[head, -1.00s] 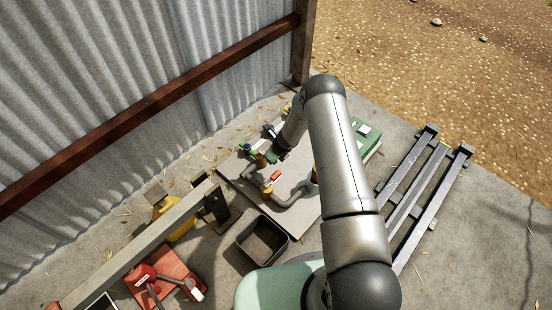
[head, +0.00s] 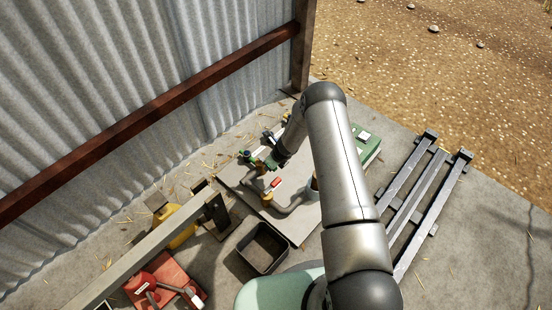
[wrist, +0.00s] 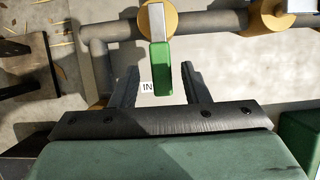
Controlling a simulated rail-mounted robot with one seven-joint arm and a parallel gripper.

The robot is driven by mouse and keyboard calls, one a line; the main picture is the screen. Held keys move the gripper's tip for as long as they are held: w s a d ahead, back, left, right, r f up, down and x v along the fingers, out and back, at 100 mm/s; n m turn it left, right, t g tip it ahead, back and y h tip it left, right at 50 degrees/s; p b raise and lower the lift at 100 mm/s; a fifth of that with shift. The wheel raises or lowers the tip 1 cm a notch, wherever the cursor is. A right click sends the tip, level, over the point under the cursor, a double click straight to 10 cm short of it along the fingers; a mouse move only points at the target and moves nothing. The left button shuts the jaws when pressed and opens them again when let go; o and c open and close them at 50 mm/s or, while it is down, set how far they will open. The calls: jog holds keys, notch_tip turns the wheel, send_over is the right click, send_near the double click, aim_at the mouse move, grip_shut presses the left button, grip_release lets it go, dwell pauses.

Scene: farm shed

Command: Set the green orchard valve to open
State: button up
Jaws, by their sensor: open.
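The green valve's handle (wrist: 161,68) shows in the wrist view as a lever with a green grip and a bare metal stem. It points from a brass-coloured valve body (wrist: 157,20) on a grey pipe (wrist: 215,22) down toward my gripper. My gripper (wrist: 160,78) is open. Its two fingers stand either side of the green grip, with a gap on both sides and no visible contact. In the head view my gripper (head: 268,163) is over the pipework, beside a small green part (head: 246,155). A white "IN" label (wrist: 147,87) lies by the grip's tip.
A red-handled valve (head: 273,184) sits close by on the same board (head: 232,176). A black open bin (head: 262,248), a red item (head: 160,281) and a metal rail (head: 150,252) lie nearer.

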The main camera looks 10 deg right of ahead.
jog(key=p+v, duration=0.5)
jog(key=v, duration=1.2)
jog(key=s+a+r+n+p, duration=0.2)
jog(key=r+n+p, duration=0.3)
jog(key=r, duration=0.7)
jog(key=s+a+r+n+y+p, duration=0.1)
jog(key=s+r+n+p, duration=0.3)
jog(key=r, duration=0.8)
jog(key=s+a+r+n+p, duration=0.15)
jog(key=r+n+p, duration=0.4)
jog(key=r, duration=0.75)
jog(key=s+d+r+n+g+h+p, duration=0.1)
jog(key=s+d+r+n+p, duration=0.1)
jog(key=s+r+n+p, duration=0.5)
jog(key=s+d+r+n+g+h+p, duration=0.2)
jog(key=s+r+n+p, duration=0.5)
jog(key=s+r, duration=1.1)
notch_tip(320, 180, up, 4)
jog(key=d+p, duration=0.1)
jog(key=p, duration=0.1)
jog(key=shift+d+h+p, duration=0.25)
jog(key=shift+h+p, duration=0.05)
jog(key=shift+p, duration=0.1)
